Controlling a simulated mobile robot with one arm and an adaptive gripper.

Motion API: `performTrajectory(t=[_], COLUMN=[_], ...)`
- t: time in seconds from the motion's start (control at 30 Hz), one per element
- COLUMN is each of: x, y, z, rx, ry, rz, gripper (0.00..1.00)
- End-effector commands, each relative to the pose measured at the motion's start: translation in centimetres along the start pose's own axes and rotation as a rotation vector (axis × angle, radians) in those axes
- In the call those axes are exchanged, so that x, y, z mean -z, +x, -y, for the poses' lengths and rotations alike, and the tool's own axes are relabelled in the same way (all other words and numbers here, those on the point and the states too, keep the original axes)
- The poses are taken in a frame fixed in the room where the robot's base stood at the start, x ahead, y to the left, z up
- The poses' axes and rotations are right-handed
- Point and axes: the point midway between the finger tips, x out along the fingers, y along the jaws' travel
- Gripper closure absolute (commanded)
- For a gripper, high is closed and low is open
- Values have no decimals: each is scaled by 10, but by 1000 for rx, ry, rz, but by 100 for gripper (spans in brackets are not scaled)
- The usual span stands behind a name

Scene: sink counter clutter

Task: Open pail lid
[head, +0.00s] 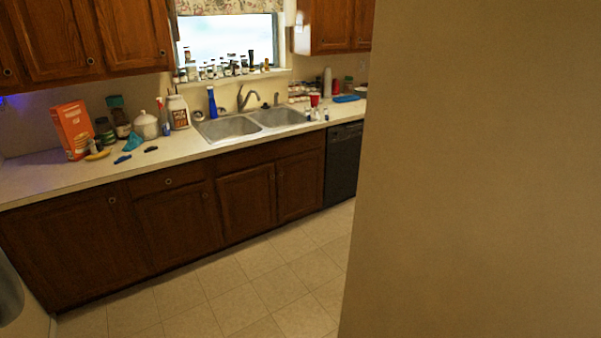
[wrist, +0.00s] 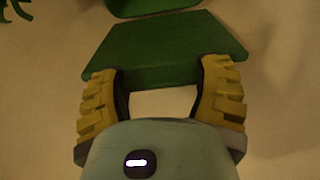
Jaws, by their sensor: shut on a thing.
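In the wrist view, the yellow-padded fingers of my gripper (wrist: 162,75) close on the near part of a flat green panel, which looks like the pail lid (wrist: 160,45). The panel spans the space between the fingertips. A second green piece (wrist: 150,6), possibly part of the pail, is cut off by the top edge; a beige strip shows between it and the panel. I cannot tell how far the lid is tilted. The head view shows neither my gripper nor the pail.
A green spiky shape (wrist: 15,10) shows at the wrist view's upper left. In the head view, a large beige wall (head: 475,170) fills the right. A cluttered counter (head: 30,180) with a double sink (head: 228,127) runs along the back. The tiled floor (head: 240,285) before it is clear.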

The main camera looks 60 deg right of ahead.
Motion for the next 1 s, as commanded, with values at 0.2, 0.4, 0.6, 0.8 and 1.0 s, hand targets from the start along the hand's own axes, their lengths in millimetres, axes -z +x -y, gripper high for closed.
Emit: performTrajectory(t=[0.2, 0.4, 0.6, 0.8, 1.0], x=[0, 0, 0, 0, 0], y=[-1, 0, 0, 0, 0], z=[-3, -3, -2, -2, -1], rx=[-5, -5, -5, -3, -2], ry=[2, 2, 1, 1, 1], rz=[-1, -1, 0, 1, 1], gripper=[75, 75, 26, 6, 0])
